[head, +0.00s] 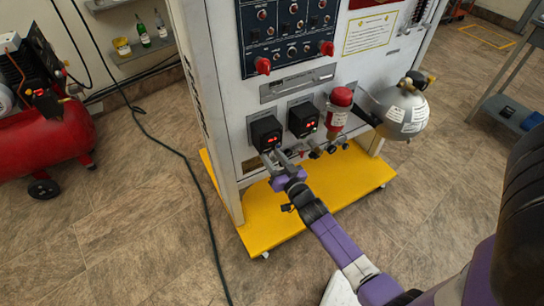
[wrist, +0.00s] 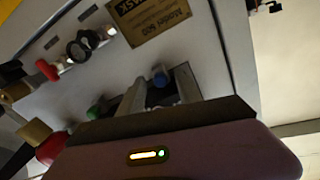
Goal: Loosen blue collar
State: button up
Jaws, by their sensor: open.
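A small blue collar (wrist: 160,77) shows on the panel's lower part in the wrist view, between the two fingertips of my gripper (wrist: 161,75). The fingers are apart, one on each side of it. I cannot tell whether either finger touches it. In the head view my gripper (head: 273,158) is at the lower left of the white panel, just under the left black display box (head: 265,133). The collar is hidden behind my gripper there.
A green fitting (wrist: 97,109) sits left of the fingers, with a red knob (wrist: 47,69) farther off. A red-topped cylinder (head: 339,108) and silver tank (head: 403,110) stand to the right. The yellow base (head: 262,224) juts out below. A red compressor (head: 48,137) stands left.

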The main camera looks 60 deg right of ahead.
grip_shut()
dwell(0.3)
jog(key=shift+f+n+b, duration=0.1)
jog(key=shift+n+b, duration=0.3)
jog(key=shift+n, duration=0.7)
jog(key=shift+n+b, duration=0.45)
jog(key=shift+n, duration=1.35)
grip_release()
